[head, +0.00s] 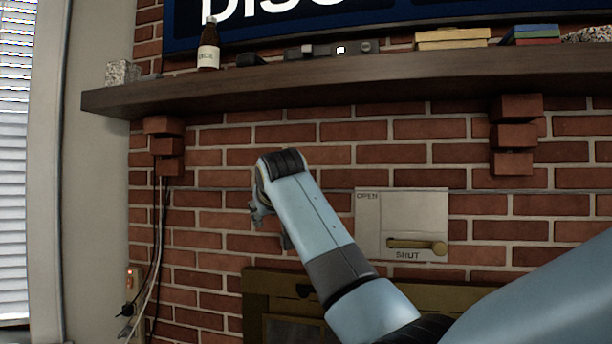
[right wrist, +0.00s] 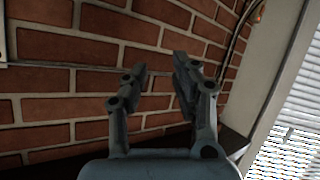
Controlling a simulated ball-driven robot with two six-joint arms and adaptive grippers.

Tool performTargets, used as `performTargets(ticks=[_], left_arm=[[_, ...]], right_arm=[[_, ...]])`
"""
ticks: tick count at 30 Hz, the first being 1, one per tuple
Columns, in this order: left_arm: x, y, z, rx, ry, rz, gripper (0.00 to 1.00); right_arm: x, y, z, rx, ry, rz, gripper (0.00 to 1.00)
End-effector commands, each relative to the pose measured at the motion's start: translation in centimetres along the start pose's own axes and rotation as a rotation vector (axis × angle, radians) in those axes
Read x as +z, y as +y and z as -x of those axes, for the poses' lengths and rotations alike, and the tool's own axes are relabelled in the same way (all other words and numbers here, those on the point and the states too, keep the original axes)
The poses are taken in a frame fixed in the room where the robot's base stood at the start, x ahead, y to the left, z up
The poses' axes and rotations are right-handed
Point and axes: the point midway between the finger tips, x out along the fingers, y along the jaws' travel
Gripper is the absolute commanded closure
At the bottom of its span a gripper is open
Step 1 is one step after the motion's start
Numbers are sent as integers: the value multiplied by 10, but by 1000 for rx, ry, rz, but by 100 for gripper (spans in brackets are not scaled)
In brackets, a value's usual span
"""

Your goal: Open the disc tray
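A low dark device (head: 325,50) with a small lit white square on its front stands on the mantel shelf, below a blue screen with large white letters starting "DISC". It may be the disc player; I cannot make out a tray on it. My right gripper (head: 262,212) is below the shelf in front of the brick wall, left of and below the device, partly hidden by my arm. In the right wrist view my right gripper (right wrist: 160,66) has its fingers apart, with only brick wall between them. My left gripper is not in view.
The dark mantel shelf (head: 420,82) holds a brown bottle (head: 208,46), a speckled block (head: 122,72) and stacked books (head: 452,38). Brick corbels (head: 514,135) support it. A wall panel marked OPEN and SHUT (head: 374,215) has a brass handle (head: 418,245). Cables hang at left.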

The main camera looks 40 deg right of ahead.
Motion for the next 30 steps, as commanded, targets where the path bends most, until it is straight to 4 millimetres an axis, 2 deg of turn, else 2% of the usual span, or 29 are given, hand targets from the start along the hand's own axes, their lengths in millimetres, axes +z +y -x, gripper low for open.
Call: performTargets(ticks=[1, 2, 3, 6, 9, 12, 13, 15, 17, 30], left_arm=[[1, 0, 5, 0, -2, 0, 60], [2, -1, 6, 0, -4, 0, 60], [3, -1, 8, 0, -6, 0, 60], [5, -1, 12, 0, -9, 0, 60], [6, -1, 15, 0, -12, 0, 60], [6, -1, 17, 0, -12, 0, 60], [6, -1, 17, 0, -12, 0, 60], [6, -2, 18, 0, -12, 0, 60], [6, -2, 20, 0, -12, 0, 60], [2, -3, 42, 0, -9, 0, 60]], right_arm=[[-64, 23, 36, 29, 76, -37, 73], [-93, 36, 57, 47, 111, -58, 73], [-129, 53, 86, 69, 158, -88, 73], [-195, 90, 158, 112, 255, -161, 73], [-233, 119, 217, 141, 329, -224, 73], [-251, 136, 255, 155, 374, -266, 73], [-254, 139, 262, 157, 381, -274, 73], [-259, 144, 270, 162, 392, -285, 73], [-262, 147, 268, 164, 394, -288, 73], [-290, 163, 195, 163, 392, -287, 73]])
